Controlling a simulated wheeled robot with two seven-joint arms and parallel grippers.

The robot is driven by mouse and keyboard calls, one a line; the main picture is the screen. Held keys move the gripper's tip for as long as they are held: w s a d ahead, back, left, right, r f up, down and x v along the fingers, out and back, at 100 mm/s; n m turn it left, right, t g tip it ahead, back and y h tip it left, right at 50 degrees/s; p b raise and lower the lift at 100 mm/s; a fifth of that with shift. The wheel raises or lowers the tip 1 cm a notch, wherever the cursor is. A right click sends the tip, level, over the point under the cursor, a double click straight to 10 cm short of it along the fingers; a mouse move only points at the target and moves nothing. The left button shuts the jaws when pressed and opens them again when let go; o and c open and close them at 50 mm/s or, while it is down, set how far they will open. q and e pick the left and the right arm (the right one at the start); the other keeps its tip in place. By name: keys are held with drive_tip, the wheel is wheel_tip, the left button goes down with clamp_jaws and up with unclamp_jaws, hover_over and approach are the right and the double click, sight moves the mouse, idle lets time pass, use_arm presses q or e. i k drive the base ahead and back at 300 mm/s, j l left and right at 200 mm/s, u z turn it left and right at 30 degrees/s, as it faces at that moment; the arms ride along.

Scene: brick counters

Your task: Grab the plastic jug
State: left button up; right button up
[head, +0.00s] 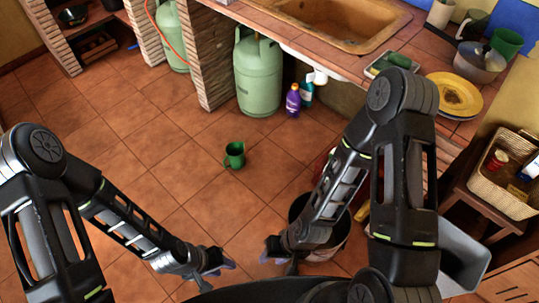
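A small green jug (234,155) with a handle stands on the tiled floor near the middle of the head view, apart from both grippers. My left gripper (219,273) is low in the picture, below the jug, with its fingers spread and nothing seen between them. My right gripper (279,262) is to the right of the left one, also below the jug. Its fingers look spread and empty. A dark bucket (340,240) is partly hidden behind my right arm.
Green gas cylinders (258,75) stand under the brick counter, with a purple bottle (293,100) and a teal bottle (307,93) beside one. The counter above holds a sink (345,22), yellow plates (453,95) and a green mug (506,42). Floor around the jug is clear.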

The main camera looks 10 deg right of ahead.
sight(235, 150)
drive_tip(key=i+j+z, duration=0.1)
drive_tip(key=z, duration=1.4)
drive_tip(key=j+z, duration=0.4)
drive_tip(key=j, duration=0.15)
drive_tip(key=j+z, duration=0.35)
drive_tip(key=j, duration=0.25)
drive_tip(key=j+z, duration=0.4)
drive_tip(key=j, duration=0.15)
drive_tip(key=k+j+z, duration=0.35)
drive_tip(key=j, duration=0.15)
drive_tip(key=k+j, duration=0.1)
drive_tip(key=j, duration=0.3)
drive_tip(key=k+j, duration=0.15)
drive_tip(key=j, duration=0.2)
drive_tip(key=k+j, duration=0.1)
drive_tip(key=j, duration=0.3)
drive_tip(key=k+j+z, duration=0.1)
drive_tip(key=j, duration=0.25)
